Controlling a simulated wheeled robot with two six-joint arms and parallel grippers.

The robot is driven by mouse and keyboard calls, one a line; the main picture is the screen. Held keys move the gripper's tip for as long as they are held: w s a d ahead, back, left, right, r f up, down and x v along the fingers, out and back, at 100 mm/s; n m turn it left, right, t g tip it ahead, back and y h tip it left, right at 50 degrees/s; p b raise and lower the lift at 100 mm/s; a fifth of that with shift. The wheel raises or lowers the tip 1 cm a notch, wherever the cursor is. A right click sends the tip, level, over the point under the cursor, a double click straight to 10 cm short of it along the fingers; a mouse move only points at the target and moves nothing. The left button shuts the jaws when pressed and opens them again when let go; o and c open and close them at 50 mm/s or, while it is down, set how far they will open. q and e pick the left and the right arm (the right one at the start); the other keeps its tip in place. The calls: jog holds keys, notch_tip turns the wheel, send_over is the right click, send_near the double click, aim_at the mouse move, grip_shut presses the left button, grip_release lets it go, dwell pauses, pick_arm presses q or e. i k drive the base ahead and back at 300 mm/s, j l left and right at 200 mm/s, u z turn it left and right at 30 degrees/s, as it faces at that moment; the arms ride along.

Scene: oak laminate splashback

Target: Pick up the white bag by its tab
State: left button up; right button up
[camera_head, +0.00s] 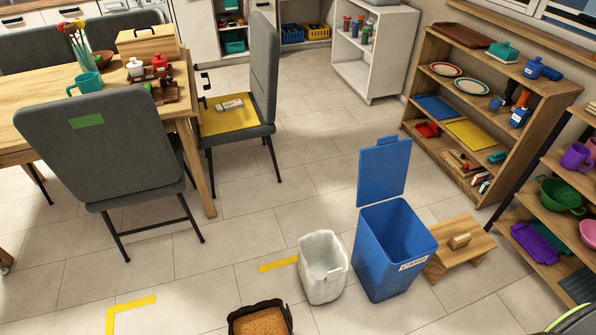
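A white bag (311,284) stands upright and open at the top on the tiled floor in the head view, low and a little right of centre. It is just left of a blue bin (383,262) and apart from my grippers, neither of which shows. I cannot clearly make out the bag's tab; a greyish patch shows inside near its right rim.
The blue bin's lid (384,171) stands open. A wooden step stool (470,250) is to its right. A dark container with brown contents (260,321) sits at the bottom edge. Shelves (420,92) line the right; a chair (100,145) and table are left.

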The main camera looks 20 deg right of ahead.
aim_at(323, 263)
jog(key=z, duration=0.8)
jog(key=j+z, duration=0.35)
jog(key=k+l, duration=0.05)
